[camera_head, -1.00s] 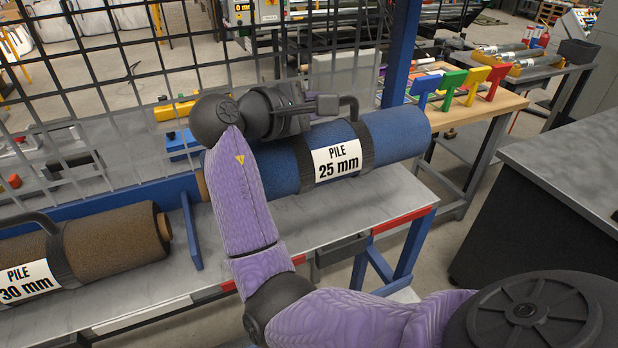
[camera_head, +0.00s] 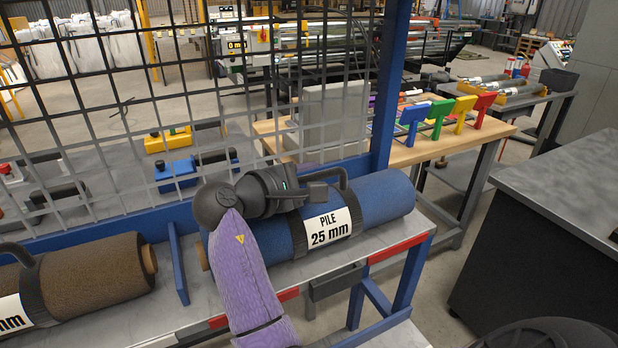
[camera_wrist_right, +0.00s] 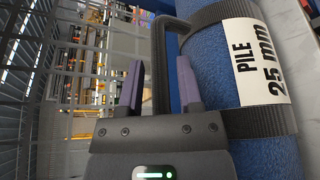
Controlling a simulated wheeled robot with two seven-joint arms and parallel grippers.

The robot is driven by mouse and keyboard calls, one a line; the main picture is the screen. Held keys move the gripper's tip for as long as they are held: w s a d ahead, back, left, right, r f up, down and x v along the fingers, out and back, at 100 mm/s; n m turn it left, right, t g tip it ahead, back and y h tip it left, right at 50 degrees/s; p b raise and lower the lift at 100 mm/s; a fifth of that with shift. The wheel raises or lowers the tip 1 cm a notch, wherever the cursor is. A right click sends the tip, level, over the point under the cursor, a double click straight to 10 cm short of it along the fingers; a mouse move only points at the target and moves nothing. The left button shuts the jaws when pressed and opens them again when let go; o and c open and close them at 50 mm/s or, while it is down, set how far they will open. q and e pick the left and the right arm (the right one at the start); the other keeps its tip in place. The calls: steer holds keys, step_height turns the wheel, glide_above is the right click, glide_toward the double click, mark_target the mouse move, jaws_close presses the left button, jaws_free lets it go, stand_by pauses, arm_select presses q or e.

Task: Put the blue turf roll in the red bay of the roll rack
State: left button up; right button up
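The blue turf roll (camera_head: 386,198), labelled PILE 25 mm, lies along the right-hand bay of the roll rack (camera_head: 225,325). Red strips (camera_head: 400,247) mark this bay's front edge. A blue divider (camera_head: 178,265) stands just left of the roll's end. My right gripper (camera_head: 318,189) is at the roll's black carry handle (camera_head: 343,176). In the right wrist view the fingers (camera_wrist_right: 160,70) stand on both sides of the handle (camera_wrist_right: 160,60), with gaps showing, so the gripper is open around it. The roll's underside is hidden. My left gripper is out of view.
A brown turf roll (camera_head: 95,272) lies in the neighbouring bay to the left. A wire mesh panel (camera_head: 270,85) and a blue post (camera_head: 391,85) rise behind the rack. A wooden bench (camera_head: 410,155) with coloured paddles stands behind, and a grey-topped cabinet (camera_head: 570,175) at right.

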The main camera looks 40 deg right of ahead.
steer(key=shift+o, duration=0.5)
steer(key=p+v, duration=0.1)
steer(key=v, duration=1.1)
steer(key=shift+r, duration=0.1)
